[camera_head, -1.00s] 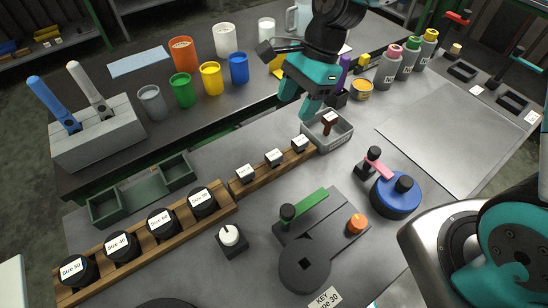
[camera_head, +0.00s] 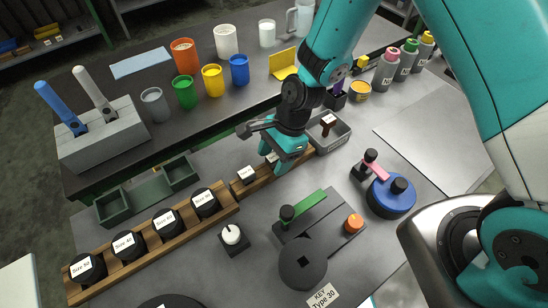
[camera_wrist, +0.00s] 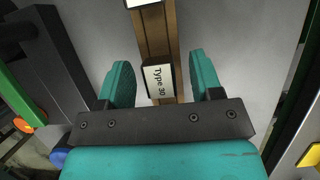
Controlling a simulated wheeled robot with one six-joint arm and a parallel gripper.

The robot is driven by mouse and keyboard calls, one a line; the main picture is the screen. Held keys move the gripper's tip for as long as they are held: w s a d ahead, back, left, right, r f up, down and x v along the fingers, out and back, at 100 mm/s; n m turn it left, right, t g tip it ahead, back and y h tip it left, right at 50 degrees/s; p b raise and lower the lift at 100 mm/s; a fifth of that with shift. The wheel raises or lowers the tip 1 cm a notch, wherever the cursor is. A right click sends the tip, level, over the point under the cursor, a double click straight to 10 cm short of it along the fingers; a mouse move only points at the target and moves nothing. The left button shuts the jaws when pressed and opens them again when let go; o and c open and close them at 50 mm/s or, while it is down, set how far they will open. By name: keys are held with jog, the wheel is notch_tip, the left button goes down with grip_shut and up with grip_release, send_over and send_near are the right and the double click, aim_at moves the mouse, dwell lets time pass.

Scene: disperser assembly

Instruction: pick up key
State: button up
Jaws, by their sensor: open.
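A key block (camera_wrist: 158,82) with a white label reading "Type 30" sits on a wooden rail (camera_wrist: 160,35), between the fingers of my gripper (camera_wrist: 161,75) in the wrist view. Both teal fingers are open, with a gap on each side of the key. Another white label shows at the top of that view. In the head view, my gripper (camera_head: 281,163) is low over the right part of the small rail. One labelled key (camera_head: 246,174) stands to its left; another (camera_head: 271,157) is partly covered by the gripper. A third is hidden.
A grey fixture plate (camera_head: 318,232) with a green handle and orange knob lies in front, by a card reading "KEY Type 30" (camera_head: 322,296). A grey tray (camera_head: 338,136) stands right of the rail. A larger rack (camera_head: 150,254) holds several black sized caps.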

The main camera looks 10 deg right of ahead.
grip_shut()
dwell(0.3)
